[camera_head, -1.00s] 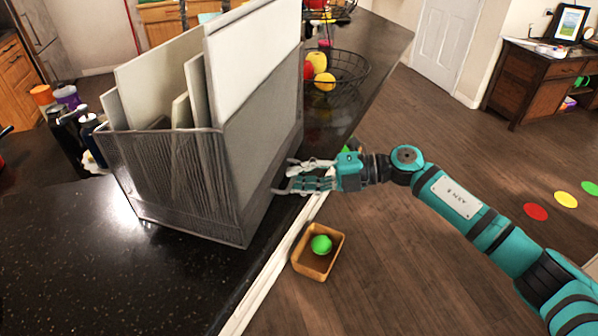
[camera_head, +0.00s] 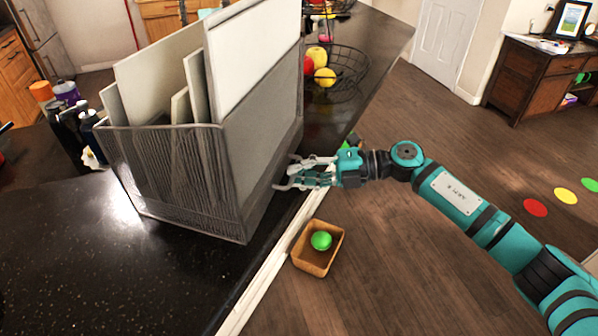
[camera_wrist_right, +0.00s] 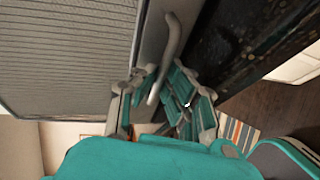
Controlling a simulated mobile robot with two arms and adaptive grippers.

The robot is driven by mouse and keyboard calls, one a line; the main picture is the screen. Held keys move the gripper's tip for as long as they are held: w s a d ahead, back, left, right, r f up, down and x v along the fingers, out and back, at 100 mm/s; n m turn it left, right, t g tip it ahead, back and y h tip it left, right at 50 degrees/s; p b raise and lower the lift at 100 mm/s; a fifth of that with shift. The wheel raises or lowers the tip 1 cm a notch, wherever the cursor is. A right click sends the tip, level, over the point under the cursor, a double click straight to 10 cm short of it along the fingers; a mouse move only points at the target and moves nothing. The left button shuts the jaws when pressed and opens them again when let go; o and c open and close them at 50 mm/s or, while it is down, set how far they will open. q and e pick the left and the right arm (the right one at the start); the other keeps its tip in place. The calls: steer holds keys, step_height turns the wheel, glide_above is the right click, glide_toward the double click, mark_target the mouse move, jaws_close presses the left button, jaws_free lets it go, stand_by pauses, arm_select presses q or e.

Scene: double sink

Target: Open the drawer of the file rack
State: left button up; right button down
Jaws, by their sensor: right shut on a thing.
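The grey mesh file rack (camera_head: 170,175) stands on the dark counter, holding several upright pale folders. My right gripper (camera_head: 283,174) is low at its right side, by the counter edge. In the right wrist view, the drawer's curved metal handle (camera_wrist_right: 172,52) runs down between the fingers of the right gripper (camera_wrist_right: 160,76), which is shut on it. The handle is on the plain grey drawer front (camera_wrist_right: 150,35). The head view hides the handle, and I see no clear gap at the drawer. My left gripper is not in view.
A wire basket (camera_head: 350,72) with fruit stands behind the rack on the counter (camera_head: 70,260). A small brown box (camera_head: 315,262) holding a green ball (camera_head: 321,240) is below the counter edge. The wooden floor to the right is open.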

steer(key=s+d+b, duration=0.1)
steer(key=s+d, duration=0.1)
steer(key=d, duration=0.5)
steer(key=s+d+b, duration=0.2)
steer(key=s+d, duration=0.1)
steer(key=d, duration=0.5)
steer(key=shift+s, duration=0.3)
steer(key=shift+d, duration=0.1)
steer(key=c, duration=1.7)
jaws_free()
steer(key=v, duration=1.2)
steer(key=shift+w, duration=0.1)
steer(key=shift+f, duration=0.1)
